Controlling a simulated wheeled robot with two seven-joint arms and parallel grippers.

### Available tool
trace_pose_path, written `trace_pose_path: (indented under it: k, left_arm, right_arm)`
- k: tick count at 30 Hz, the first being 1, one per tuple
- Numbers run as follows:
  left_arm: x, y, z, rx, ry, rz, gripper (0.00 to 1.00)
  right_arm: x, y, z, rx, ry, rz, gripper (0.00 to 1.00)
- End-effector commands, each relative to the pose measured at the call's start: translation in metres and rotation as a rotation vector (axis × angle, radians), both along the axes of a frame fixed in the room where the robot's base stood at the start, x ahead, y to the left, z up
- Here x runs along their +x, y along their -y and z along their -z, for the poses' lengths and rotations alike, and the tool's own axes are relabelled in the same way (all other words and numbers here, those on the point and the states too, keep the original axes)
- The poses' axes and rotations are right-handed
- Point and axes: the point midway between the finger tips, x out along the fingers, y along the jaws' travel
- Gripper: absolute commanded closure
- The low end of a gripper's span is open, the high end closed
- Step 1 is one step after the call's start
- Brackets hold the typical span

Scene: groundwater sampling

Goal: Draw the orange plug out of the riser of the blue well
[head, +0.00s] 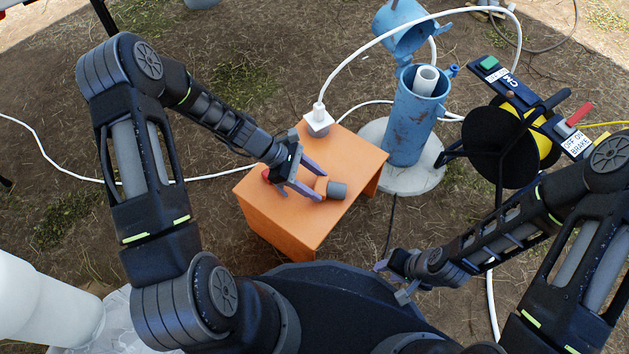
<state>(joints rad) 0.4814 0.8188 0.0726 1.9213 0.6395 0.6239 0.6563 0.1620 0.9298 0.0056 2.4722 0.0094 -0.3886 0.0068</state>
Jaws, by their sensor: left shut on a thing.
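The blue well (408,130) stands upright on a round concrete pad, its blue cap (398,28) tipped back at the top. The pale riser (427,80) stands inside it, and its top looks open with no orange plug showing. I cannot tell whether the plug touches the tabletop. My right gripper (392,281) is low in front of my body, with its fingers apart and empty.
A red item (266,175) is partly hidden by my left gripper. A black-and-yellow reel (500,140) stands right of the well. Hoses cross the ground.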

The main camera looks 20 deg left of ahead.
Motion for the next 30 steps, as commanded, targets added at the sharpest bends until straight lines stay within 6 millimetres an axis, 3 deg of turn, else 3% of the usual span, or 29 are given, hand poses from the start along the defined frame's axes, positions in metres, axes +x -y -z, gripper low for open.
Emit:
trace_pose_path:
  k: [11,12,14,16,18,30]
  left_arm:
    - [-0.001,-0.002,0.005,0.006,-0.003,-0.002,0.78]
    - [-0.001,-0.002,0.006,0.006,-0.003,-0.002,0.83]
    - [-0.001,-0.002,0.007,0.006,-0.003,-0.001,0.83]
    - [-0.002,-0.002,0.008,0.006,-0.004,-0.002,0.89]
    - [-0.002,-0.002,0.010,0.007,-0.004,-0.002,1.00]
    - [-0.002,-0.002,0.013,0.009,-0.004,-0.002,1.00]
  right_arm:
    - [0.000,0.000,0.001,0.000,0.000,0.000,0.64]
    - [0.000,0.000,0.002,0.000,0.000,0.000,0.64]
    - [0.000,0.000,0.003,0.000,0.000,0.000,0.64]
    - [0.000,0.000,0.003,0.000,0.000,0.000,0.64]
    - [0.000,0.000,0.004,0.000,0.000,0.000,0.64]
    - [0.000,0.000,0.005,0.000,0.000,0.000,0.64]
